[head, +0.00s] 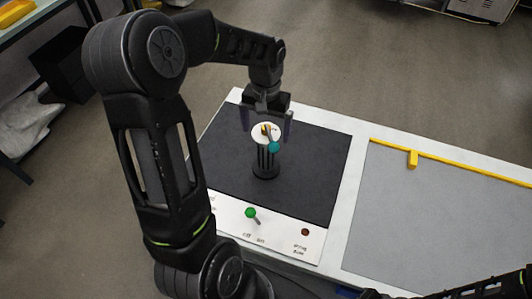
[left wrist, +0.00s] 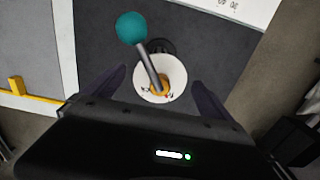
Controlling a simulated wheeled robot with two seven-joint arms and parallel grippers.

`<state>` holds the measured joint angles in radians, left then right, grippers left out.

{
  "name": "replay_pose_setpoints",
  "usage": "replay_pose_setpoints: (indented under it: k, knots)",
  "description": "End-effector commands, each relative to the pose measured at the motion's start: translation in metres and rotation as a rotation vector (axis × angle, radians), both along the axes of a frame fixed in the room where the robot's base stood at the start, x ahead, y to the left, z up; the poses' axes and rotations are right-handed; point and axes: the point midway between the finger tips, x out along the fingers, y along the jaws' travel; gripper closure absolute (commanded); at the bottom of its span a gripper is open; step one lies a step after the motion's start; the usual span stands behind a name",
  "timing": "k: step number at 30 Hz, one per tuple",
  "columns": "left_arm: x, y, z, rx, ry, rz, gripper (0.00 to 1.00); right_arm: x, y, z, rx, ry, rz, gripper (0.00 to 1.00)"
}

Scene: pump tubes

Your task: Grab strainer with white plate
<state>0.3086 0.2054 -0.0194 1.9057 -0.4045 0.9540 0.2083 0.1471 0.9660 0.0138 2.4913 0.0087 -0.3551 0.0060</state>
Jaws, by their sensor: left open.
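A black strainer (head: 265,160) stands upright on the dark mat. A round white plate (head: 262,129) with a yellow-orange centre sits on its top. A rod with a teal ball (head: 274,147) rises from the plate's centre. In the left wrist view the white plate (left wrist: 161,78) lies between the fingers, with the teal ball (left wrist: 131,28) toward the top. My left gripper (head: 267,133) is open, its fingers on either side of the plate, with a gap visible around it in the left wrist view. Most of the strainer is hidden under the plate there. My right gripper does not show clearly.
The dark mat (head: 318,165) lies on a white table. A green ball on a stick (head: 250,213) and a brown round spot (head: 305,232) are on the white front strip. A grey panel (head: 435,215) with a yellow rail (head: 455,163) is on the right.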

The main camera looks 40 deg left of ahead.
Motion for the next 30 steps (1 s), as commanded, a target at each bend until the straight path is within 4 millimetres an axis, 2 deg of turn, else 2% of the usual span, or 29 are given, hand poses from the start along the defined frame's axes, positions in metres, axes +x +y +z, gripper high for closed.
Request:
replay_pose_setpoints:
  k: [6, 30]
  knots:
    - [0.0001, 0.0000, 0.0000, 0.000, 0.000, 0.000, 0.06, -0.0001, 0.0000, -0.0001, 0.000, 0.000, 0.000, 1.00]
    - [0.0000, 0.0000, 0.0000, 0.000, 0.000, 0.000, 0.71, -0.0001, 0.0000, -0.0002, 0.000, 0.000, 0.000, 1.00]
